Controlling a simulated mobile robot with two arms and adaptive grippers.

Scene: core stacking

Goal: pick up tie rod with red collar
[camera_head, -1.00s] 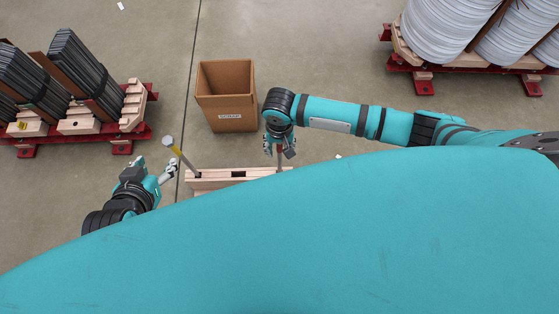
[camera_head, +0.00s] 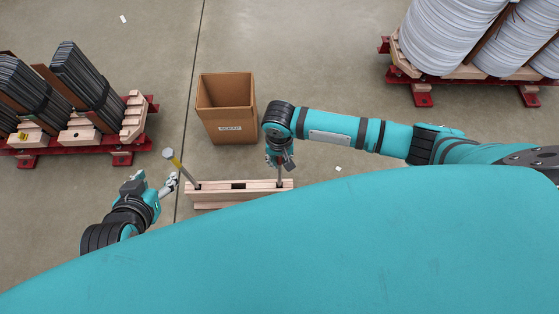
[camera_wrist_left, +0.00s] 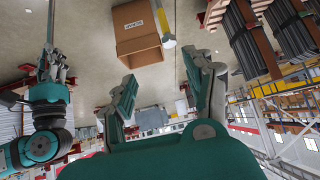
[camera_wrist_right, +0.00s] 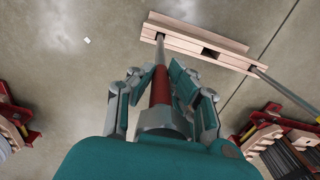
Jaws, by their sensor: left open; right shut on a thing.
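The tie rod with the red collar (camera_wrist_right: 160,87) stands between the fingers of my right gripper (camera_wrist_right: 160,95) in the right wrist view. My right gripper is shut on it. The rod's grey shaft runs down to the end of the wooden block (camera_wrist_right: 190,42). I cannot tell whether its tip is still in the hole. In the head view my right gripper (camera_head: 280,160) is over the right end of the wooden block (camera_head: 215,188). My left gripper (camera_head: 170,185) is open and empty, left of the block; its spread fingers show in the left wrist view (camera_wrist_left: 165,92).
A tie rod with a yellow collar (camera_head: 178,164) leans up from the block's left hole. The block's middle hole (camera_head: 238,186) is empty. An open cardboard box (camera_head: 228,125) stands behind the block. Loaded red pallets stand at left (camera_head: 122,156) and right (camera_head: 423,99).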

